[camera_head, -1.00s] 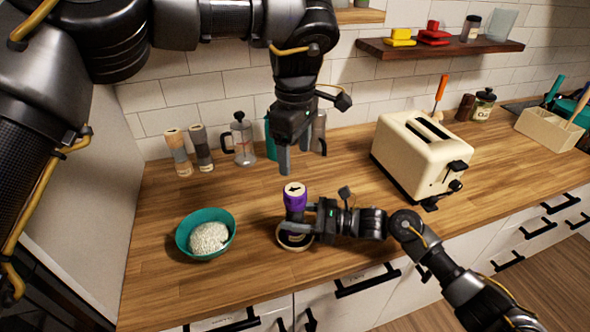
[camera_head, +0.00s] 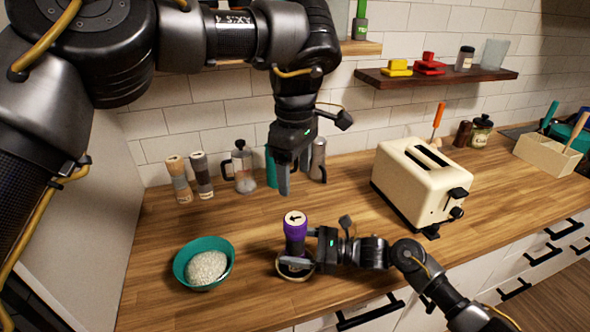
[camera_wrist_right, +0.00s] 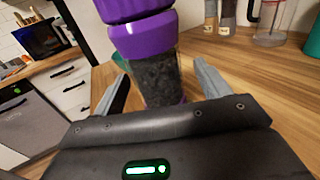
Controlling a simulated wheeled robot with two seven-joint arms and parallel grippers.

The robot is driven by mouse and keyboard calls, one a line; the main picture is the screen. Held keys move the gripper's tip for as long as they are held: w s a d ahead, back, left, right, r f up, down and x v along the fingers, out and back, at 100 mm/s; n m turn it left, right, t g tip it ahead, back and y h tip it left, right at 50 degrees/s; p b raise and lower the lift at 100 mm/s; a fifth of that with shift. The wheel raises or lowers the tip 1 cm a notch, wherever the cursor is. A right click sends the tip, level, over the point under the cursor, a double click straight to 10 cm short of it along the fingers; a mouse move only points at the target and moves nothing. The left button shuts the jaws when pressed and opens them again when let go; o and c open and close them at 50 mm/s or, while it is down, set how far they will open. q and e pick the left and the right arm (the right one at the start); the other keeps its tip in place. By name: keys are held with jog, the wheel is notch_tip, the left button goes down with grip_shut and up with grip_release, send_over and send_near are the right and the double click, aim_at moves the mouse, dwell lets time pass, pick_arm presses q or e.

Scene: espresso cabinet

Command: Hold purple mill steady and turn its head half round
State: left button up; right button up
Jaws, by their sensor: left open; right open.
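The purple mill (camera_head: 295,231) stands upright on the worktop in a pale ring (camera_head: 283,272). Its purple head carries a white top with a black arrow (camera_head: 295,218) that points left. My right gripper (camera_head: 297,260) is open, with its fingers low around the mill's body. In the right wrist view the mill's dark, see-through body (camera_wrist_right: 153,72) stands between the two spread fingers (camera_wrist_right: 160,90), with gaps beside it. The mill's top is cut off there. My left gripper (camera_head: 284,188) is open and empty, pointing down above and slightly behind the mill's head.
A teal bowl of white grains (camera_head: 182,270) stands left of the mill. A cream toaster (camera_head: 420,180) stands to the right. Two other mills (camera_head: 190,178) and a glass press (camera_head: 243,168) stand by the wall.

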jog(key=d, duration=0.4)
jog(key=s+d, duration=0.1)
jog(key=d, duration=0.6)
jog(key=shift+s+d, duration=0.4)
